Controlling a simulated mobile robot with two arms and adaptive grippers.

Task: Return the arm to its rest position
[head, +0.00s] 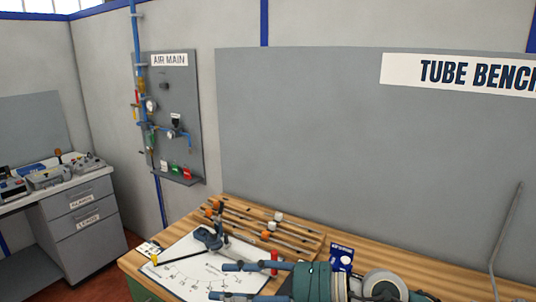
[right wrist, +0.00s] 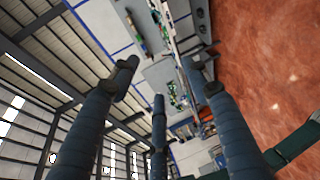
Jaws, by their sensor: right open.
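My right gripper (head: 219,281) shows at the bottom of the head view, its blue-grey fingers pointing left over the front of the wooden bench (head: 375,252). Its fingers are spread and nothing is between them. In the right wrist view the fingers of the right gripper (right wrist: 160,76) are also apart and empty, with the room behind them tilted. The dark green wrist part and the rest of my right arm run toward the lower right of the head view. My left gripper is not in view.
On the bench lie a white sheet with a marked arc (head: 190,276), a grey bending tool (head: 208,238) and a rack of rods (head: 300,243). A blue box (head: 341,257) stands beside my arm. The AIR MAIN panel (head: 178,100) hangs behind. A drawer cabinet (head: 83,228) stands left.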

